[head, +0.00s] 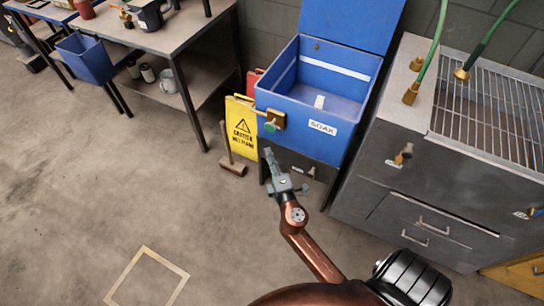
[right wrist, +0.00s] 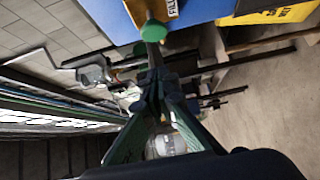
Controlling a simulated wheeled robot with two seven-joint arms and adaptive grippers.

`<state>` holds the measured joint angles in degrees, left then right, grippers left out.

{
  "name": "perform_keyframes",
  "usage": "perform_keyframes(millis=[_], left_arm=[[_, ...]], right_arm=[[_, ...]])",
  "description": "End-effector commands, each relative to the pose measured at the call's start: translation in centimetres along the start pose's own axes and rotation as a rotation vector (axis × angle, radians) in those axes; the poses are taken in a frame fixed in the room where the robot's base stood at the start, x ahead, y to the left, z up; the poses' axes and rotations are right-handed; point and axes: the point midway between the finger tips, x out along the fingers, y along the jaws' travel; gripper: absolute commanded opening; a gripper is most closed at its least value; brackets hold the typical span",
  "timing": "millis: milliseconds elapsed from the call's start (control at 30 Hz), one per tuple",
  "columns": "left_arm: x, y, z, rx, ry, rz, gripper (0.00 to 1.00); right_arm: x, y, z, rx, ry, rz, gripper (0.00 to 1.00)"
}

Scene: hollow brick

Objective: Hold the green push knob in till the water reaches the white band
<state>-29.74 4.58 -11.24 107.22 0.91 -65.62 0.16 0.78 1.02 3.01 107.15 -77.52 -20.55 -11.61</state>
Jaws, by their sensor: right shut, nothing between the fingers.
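The blue tub (head: 345,135) marked SOAK stands open with its lid up. A white band (head: 335,67) runs along its inner wall; I cannot make out a clear water line. The green push knob (head: 271,126) sits on a brass fitting (head: 276,118) at the tub's left front. It also shows in the right wrist view (right wrist: 153,31). My right gripper (head: 268,154) is shut and empty, its tips just below the knob in the head view. In the right wrist view its tips (right wrist: 152,52) point at the knob; I cannot tell whether they touch. My left gripper is out of view.
A yellow wet-floor sign (head: 241,128) stands left of the tub, with a wooden-headed brush (head: 232,165) by it. A grey cabinet (head: 400,180) with a wire rack (head: 495,110) and green hoses is at right. A workbench (head: 165,38) is at left.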

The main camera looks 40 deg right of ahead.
Motion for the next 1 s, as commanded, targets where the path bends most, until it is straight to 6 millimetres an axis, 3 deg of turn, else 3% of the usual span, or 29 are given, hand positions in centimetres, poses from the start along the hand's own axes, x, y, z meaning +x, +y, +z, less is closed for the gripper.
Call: perform_keyframes(millis=[267, 400, 600, 1000], left_arm=[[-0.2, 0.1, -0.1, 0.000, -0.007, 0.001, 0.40], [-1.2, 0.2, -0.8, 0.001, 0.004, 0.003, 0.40], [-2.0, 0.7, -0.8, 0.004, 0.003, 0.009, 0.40], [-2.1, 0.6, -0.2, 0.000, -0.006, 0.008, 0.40]], right_arm=[[5.9, -0.1, -0.1, -0.002, 0.001, 0.001, 0.00], [7.4, -0.1, 1.5, -0.003, -0.001, -0.001, 0.00], [8.5, -0.1, 2.6, 0.000, 0.001, -0.001, 0.00], [8.7, -0.1, 2.9, 0.000, 0.000, -0.001, 0.00]])
